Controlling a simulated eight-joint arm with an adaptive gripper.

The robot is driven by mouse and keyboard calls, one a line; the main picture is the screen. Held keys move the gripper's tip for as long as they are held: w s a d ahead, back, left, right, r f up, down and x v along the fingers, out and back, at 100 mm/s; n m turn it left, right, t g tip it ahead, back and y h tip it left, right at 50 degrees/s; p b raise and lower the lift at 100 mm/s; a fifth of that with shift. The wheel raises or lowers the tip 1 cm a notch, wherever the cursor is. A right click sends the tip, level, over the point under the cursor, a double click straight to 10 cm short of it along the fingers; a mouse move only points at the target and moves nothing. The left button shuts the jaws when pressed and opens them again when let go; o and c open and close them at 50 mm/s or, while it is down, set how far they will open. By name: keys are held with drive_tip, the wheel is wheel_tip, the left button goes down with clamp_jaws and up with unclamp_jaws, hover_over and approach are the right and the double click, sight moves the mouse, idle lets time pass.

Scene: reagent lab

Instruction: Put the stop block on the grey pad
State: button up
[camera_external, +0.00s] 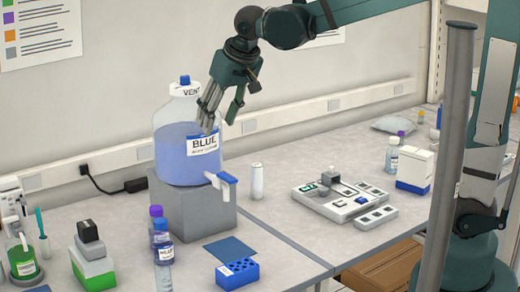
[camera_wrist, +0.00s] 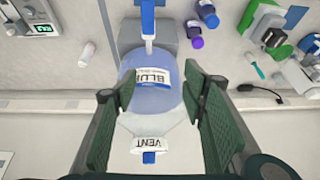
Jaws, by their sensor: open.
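My gripper (camera_external: 219,112) is open and empty, in front of the large blue-liquid bottle, high above the bench. In the wrist view its two fingers (camera_wrist: 160,88) stand apart, with the bottle between and beyond them. A flat light panel device (camera_external: 318,207) lies on the bench right of centre. A small grey block (camera_external: 328,174) stands at its back edge; it may be the stop block, but I cannot tell for sure. Small dark and pale patches mark the panel; I cannot pick out the grey pad. In the wrist view only part of the device (camera_wrist: 40,12) shows.
The BLUE bottle (camera_external: 172,150) with a tap stands on a grey plinth (camera_external: 205,215). A white cylinder (camera_external: 257,181) stands between it and the panel. A blue tube rack (camera_external: 237,273), small bottles (camera_external: 163,243) and a green box (camera_external: 93,270) are in front. Bench right of the plinth is mostly clear.

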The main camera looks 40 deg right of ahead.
drive_tip(key=s+d+f+t, duration=0.1)
drive_tip(key=s+d+f, duration=0.1)
drive_tip(key=s+d, duration=0.8)
drive_tip(key=s+d+f+t, duration=0.1)
drive_tip(key=s+d+f, duration=0.2)
drive_tip(key=s+d, duration=0.8)
drive_tip(key=d, duration=0.7)
drive_tip(key=shift+s+f+h, duration=0.3)
